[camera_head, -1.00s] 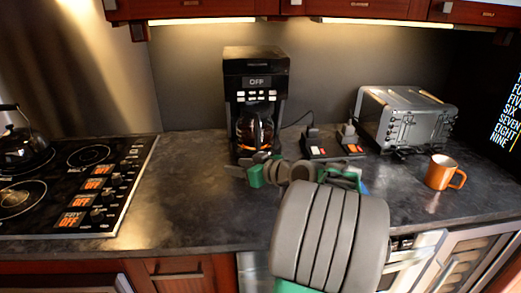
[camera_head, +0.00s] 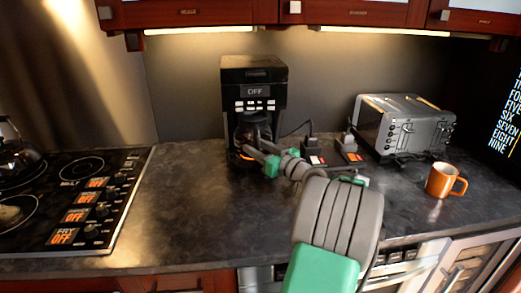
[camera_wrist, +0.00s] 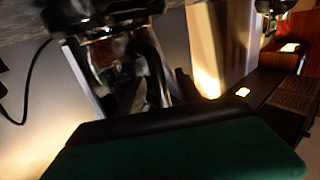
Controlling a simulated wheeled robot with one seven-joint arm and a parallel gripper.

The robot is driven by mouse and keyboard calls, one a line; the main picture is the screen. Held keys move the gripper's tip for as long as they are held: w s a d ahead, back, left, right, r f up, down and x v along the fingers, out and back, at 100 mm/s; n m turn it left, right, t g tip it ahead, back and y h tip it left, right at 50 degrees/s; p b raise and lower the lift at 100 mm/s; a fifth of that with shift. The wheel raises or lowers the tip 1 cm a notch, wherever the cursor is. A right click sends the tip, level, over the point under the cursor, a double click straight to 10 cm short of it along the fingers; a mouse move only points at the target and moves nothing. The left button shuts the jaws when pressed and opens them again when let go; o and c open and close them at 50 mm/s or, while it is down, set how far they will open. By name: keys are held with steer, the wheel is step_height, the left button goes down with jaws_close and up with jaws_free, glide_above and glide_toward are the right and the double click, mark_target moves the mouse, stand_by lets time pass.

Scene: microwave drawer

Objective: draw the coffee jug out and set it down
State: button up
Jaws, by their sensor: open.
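The coffee jug (camera_head: 244,132) stands in the black coffee maker (camera_head: 253,75) at the back of the counter. It is dark glass with an orange band. My gripper (camera_head: 247,153) is open, with its fingertips at the lower front of the jug. My arm and fingers hide part of the jug and its base. In the wrist view the jug (camera_wrist: 118,70) shows dark and upside down close beyond my green gripper part. Whether a finger touches the jug, I cannot tell.
Power sockets with a plugged cord (camera_head: 312,150) sit right of the coffee maker. A toaster (camera_head: 405,125) and an orange mug (camera_head: 445,180) stand farther right. A stove (camera_head: 75,195) is at the left. The counter between stove and coffee maker (camera_head: 185,205) is clear.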

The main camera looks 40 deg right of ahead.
steer(key=shift+c, duration=0.3)
jaws_close()
stand_by(0.4)
stand_by(0.5)
steer(key=shift+r, duration=0.25)
steer(key=shift+r, duration=0.15)
steer(key=shift+r+p, duration=0.3)
steer(key=shift+r, duration=0.4)
steer(key=shift+a, duration=0.1)
